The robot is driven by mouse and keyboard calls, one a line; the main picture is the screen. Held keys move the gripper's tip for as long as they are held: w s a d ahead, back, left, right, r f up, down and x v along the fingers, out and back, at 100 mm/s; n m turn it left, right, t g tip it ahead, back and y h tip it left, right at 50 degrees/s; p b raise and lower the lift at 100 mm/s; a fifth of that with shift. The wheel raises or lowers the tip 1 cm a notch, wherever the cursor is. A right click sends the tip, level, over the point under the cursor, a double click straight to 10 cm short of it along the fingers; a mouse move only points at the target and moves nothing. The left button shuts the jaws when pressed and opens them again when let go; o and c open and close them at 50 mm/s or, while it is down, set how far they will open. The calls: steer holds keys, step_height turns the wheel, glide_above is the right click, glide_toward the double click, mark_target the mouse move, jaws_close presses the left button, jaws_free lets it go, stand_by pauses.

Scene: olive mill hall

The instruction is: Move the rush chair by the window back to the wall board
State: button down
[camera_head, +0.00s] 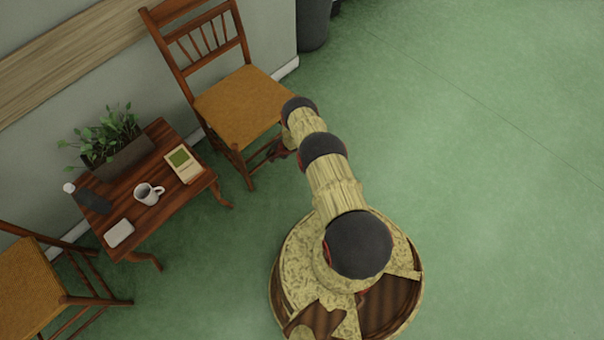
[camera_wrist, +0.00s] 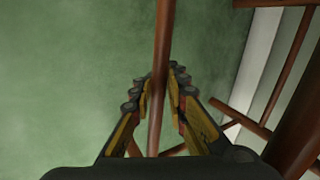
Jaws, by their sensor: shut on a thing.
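A rush chair (camera_head: 241,104) with a woven tan seat and red-brown wooden frame stands upright, its back beside the wall board (camera_head: 66,66), a pale wood strip along the wall. In the wrist view, my gripper (camera_wrist: 160,78) has its two fingers closed around a slim brown wooden bar of the chair (camera_wrist: 163,32). In the head view, my arm reaches to the chair's near right corner, and the fingers are hidden there. Whether the chair back touches the board cannot be told. No window is in view.
A small wooden table (camera_head: 176,213) beside the chair holds a planter (camera_head: 117,158), a mug (camera_head: 148,193), a book (camera_head: 184,165), a dark bottle and a white item. Another rush chair (camera_head: 24,285) stands lower left. A dark bin (camera_head: 312,24) stands behind. Green floor at right is clear.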

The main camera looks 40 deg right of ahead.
steer(key=shift+w+a+r, duration=0.15)
steer(key=shift+w+r, duration=0.05)
steer(key=shift+w, duration=0.75)
steer(key=shift+w+a+r, duration=0.1)
steer(key=shift+w+r, duration=0.05)
steer(key=shift+w, duration=0.75)
steer(key=c, duration=2.1)
jaws_free()
steer(key=o, duration=0.8)
steer(key=shift+s+f, duration=0.2)
steer(key=shift+s, duration=0.05)
steer(key=shift+o, duration=0.3)
steer(key=shift+s, duration=0.1)
steer(key=s+d+r+p, duration=0.2)
steer(key=s+p, duration=0.4)
steer(key=s, duration=0.5)
steer(key=shift+s+d+r, duration=0.2)
steer(key=shift+s+r, duration=0.2)
steer(key=shift+r, duration=0.05)
